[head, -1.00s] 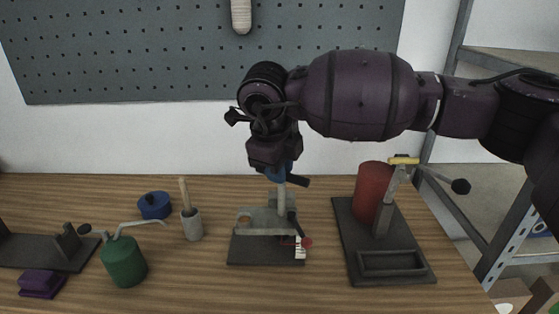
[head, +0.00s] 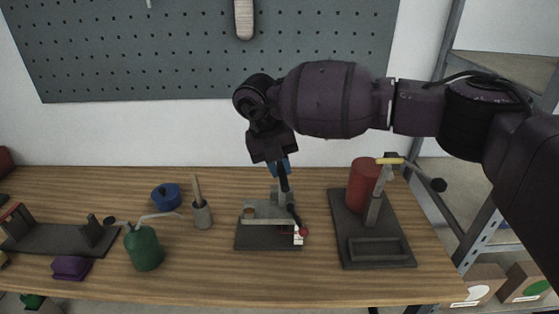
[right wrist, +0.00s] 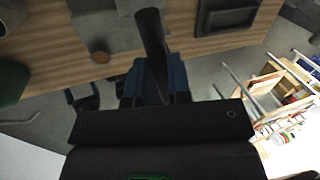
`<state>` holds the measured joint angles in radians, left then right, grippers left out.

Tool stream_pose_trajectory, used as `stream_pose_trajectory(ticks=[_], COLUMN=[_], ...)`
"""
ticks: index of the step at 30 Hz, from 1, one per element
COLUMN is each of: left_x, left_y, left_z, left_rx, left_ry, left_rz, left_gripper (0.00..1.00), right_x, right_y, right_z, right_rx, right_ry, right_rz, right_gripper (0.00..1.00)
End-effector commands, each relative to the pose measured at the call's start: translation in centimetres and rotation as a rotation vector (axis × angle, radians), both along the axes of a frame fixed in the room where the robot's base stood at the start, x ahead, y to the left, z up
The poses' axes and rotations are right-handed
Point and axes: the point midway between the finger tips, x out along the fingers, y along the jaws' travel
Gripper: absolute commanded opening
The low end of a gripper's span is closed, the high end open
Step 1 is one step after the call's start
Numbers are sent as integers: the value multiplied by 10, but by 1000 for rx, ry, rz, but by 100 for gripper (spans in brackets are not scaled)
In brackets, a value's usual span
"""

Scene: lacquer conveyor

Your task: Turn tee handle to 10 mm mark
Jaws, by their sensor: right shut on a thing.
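A grey fixture (head: 262,209) stands on a dark base plate (head: 268,239) in the middle of the table. Its dark tee handle (head: 284,184) is at the top and points toward me. A small white scale (head: 298,239) with a red part (head: 304,231) is at the fixture's front right; its marks are too small to read. My right gripper (head: 280,169) is above the fixture, with its blue fingers shut on the tee handle. In the right wrist view the dark bar (right wrist: 151,38) runs between the blue fingers (right wrist: 155,80). My left gripper is not in view.
To the right, a dark stand (head: 341,220) holds a red cylinder (head: 362,185) and a yellow-topped lever. To the left are a green can (head: 143,249), a grey cup (head: 202,216), a blue pot (head: 165,197) and a purple block (head: 71,267). The table's front strip is clear.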

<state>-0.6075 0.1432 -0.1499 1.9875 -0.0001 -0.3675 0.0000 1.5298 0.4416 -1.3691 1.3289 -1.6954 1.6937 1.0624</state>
Motion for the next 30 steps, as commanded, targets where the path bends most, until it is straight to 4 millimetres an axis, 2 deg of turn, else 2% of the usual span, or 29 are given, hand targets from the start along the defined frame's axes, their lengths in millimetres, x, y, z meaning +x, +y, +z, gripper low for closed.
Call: stream_pose_trajectory(ticks=[1,9,30], left_x=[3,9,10], left_y=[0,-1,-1], left_z=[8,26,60], left_rx=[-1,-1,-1], left_ry=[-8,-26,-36], left_rz=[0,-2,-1], left_gripper=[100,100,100], right_x=[1,2,4], right_y=[0,-1,-5], right_z=[4,4,3], right_rx=[0,1,2], right_ry=[-2,-2,-2], right_rz=[-47,-303,-968], right_gripper=[0,0,0])
